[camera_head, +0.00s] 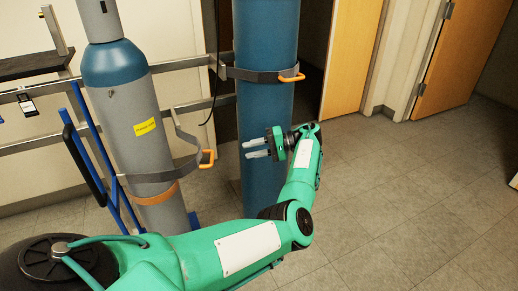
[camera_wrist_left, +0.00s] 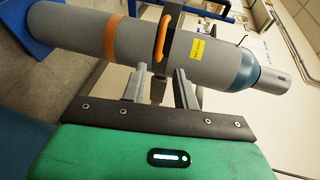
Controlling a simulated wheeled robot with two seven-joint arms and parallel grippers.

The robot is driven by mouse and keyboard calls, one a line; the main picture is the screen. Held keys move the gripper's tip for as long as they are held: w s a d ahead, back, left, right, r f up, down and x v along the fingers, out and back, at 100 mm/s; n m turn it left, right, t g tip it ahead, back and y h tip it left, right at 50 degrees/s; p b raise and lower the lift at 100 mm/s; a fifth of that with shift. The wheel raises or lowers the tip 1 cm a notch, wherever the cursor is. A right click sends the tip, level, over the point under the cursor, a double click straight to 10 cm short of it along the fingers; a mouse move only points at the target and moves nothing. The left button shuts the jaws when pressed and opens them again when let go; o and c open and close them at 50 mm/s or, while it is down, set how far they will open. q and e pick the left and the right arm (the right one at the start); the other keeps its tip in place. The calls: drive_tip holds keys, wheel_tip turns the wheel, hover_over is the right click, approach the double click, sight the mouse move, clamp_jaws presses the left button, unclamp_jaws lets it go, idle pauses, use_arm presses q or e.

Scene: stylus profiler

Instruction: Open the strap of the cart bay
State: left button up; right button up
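The cart bay holds a grey gas cylinder (camera_head: 135,110) with a blue shoulder, standing upright beside a blue cart frame (camera_head: 103,155). A dark grey strap (camera_head: 150,176) crosses the cylinder's front and ends in an orange handle (camera_head: 207,159) at its right side. I cannot tell whether the strap is latched. My left gripper (camera_head: 257,148) is open and empty, to the right of the handle and apart from it. In the left wrist view, the handle (camera_wrist_left: 162,38) shows beyond and between the open fingers (camera_wrist_left: 161,82), with the grey cylinder (camera_wrist_left: 140,35) behind. My right gripper is not in view.
A tall blue cylinder (camera_head: 267,110) stands just behind my left gripper, held by another strap with an orange handle (camera_head: 291,78). Wall rails (camera_head: 185,65) run behind the cylinders. An orange band (camera_head: 157,195) circles the grey cylinder low down. The floor (camera_head: 410,210) at right is clear.

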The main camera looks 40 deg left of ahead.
use_arm(q)
clamp_jaws()
